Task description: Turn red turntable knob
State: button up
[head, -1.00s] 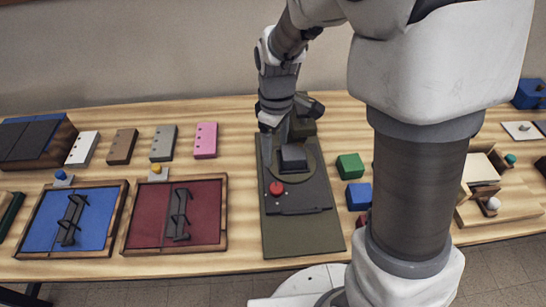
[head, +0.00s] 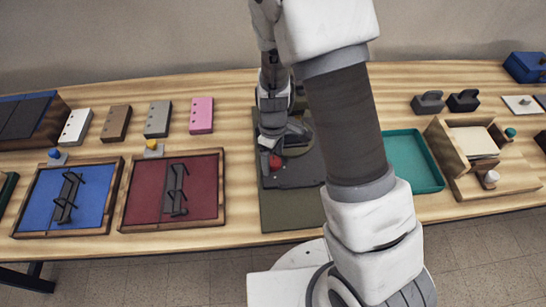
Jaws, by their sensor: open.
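The red knob (head: 275,162) sits on the dark turntable unit (head: 290,212), on its grey front plate. The round turntable behind it is partly hidden by my gripper and arm. My gripper (head: 268,147) is open, pointing down, with its fingertips just behind and slightly left of the red knob in the picture. I cannot tell whether a finger touches the knob. My arm covers the right part of the unit.
A red framed panel (head: 204,204) and a blue framed panel (head: 97,204) lie to the left. A teal tray (head: 428,178) and a wooden box (head: 452,160) are to the right. Several small blocks, including a pink one (head: 201,115), stand behind the panels.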

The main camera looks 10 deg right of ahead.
grip_shut()
dwell(0.5)
jog(key=shift+m, duration=0.3)
jog(key=m, duration=0.3)
jog(key=shift+m, duration=0.4)
jog(key=m, duration=0.4)
jog(key=shift+d, duration=0.1)
jog(key=m, duration=0.5)
jog(key=m+p, duration=0.1)
jog(key=m, duration=0.3)
jog(key=shift+d, duration=0.1)
jog(key=shift+m, duration=0.3)
